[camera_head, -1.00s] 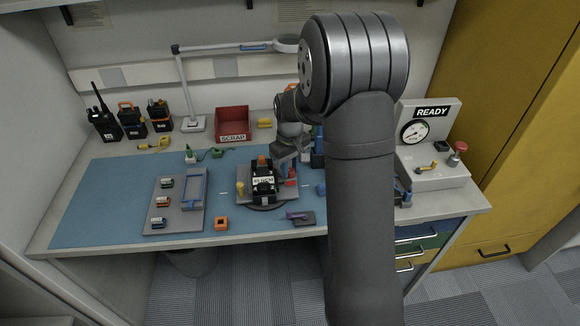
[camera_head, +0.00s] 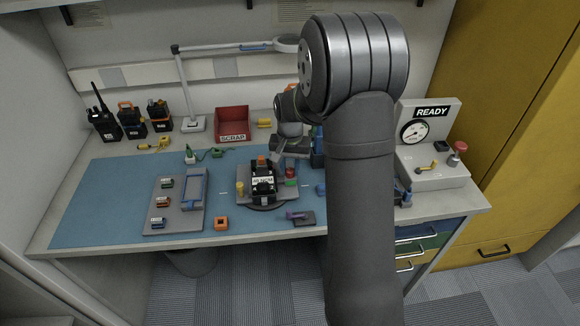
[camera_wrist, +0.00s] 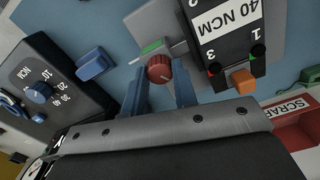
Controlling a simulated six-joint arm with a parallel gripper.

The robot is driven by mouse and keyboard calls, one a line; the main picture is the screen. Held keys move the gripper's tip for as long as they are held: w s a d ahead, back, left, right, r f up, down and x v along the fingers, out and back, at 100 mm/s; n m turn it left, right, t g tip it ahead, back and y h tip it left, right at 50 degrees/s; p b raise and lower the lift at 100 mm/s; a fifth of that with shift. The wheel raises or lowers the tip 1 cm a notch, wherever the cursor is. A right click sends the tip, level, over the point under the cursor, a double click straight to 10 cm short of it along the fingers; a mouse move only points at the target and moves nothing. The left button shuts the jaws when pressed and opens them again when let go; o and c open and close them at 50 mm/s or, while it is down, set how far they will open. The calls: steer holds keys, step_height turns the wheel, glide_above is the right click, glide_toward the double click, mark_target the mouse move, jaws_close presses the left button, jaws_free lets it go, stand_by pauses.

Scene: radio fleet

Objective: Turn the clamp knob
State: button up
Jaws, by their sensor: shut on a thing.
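The red clamp knob (camera_wrist: 159,68) has a pale pointer line and sits on the grey fixture (camera_wrist: 186,40), beside a small green mark. In the head view the knob (camera_head: 291,172) is at the fixture's right side, partly under my gripper. My gripper (camera_wrist: 160,78) has its blue fingers on either side of the knob and is shut on it.
A grey tray with a blue frame (camera_head: 193,190) lies to the left. An orange block (camera_head: 221,223) and a purple-handled piece (camera_head: 300,217) lie in front. A red SCRAP bin (camera_head: 232,122) stands behind. A torque unit with a blue dial (camera_wrist: 40,92) is close beside my gripper.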

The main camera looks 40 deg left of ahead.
mark_target(290, 170)
steer(key=shift+m, duration=0.3)
steer(key=o, duration=1)
steer(key=shift+r, duration=0.1)
step_height(290, 170, up, 17)
steer(key=shift+r, duration=0.15)
stand_by(0.4)
step_height(290, 170, down, 18)
steer(key=shift+r, duration=0.25)
stand_by(0.5)
